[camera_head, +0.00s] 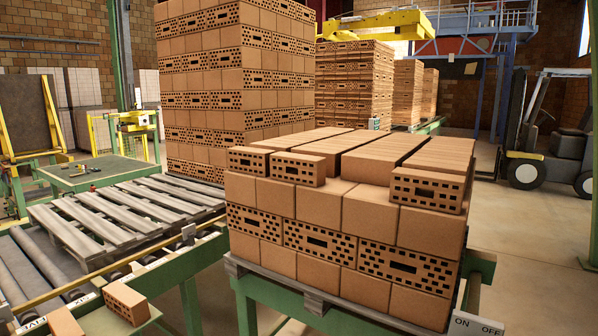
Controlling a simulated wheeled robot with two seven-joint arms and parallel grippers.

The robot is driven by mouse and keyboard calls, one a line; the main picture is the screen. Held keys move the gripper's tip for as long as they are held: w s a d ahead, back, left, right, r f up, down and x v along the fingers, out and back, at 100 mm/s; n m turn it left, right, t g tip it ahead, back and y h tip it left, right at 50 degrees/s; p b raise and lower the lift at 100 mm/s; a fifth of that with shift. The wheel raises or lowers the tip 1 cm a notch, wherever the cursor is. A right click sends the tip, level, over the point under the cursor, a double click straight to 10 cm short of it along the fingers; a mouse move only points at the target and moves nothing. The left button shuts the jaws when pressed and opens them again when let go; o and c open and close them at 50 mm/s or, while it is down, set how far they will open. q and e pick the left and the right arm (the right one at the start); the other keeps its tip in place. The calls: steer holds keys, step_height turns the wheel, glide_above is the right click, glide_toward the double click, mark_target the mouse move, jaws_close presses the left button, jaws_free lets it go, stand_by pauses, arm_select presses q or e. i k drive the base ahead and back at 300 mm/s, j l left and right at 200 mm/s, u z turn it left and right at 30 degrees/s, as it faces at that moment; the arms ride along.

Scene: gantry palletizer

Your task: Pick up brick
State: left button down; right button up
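A stack of orange-brown bricks (318,208) stands close in front on a wooden pallet (316,303). Single bricks show along its top front edge: a left one (249,160), a holed one beside it (297,170) and a holed one at the right corner (428,190). A gap separates the last two. At the bottom left, a loose brick (126,304) lies on a green surface, and another brick (64,322) is cut by the lower frame edge. Neither of my grippers is in view.
An empty slatted pallet (128,208) lies on the roller conveyor (25,272) at left. Taller brick stacks (200,90) stand behind. A green table (97,172) holds small items. A forklift (550,135) stands at right. Open floor (535,235) lies right of the front stack.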

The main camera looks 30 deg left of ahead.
mark_target(132, 306)
steer(key=u, duration=2.7)
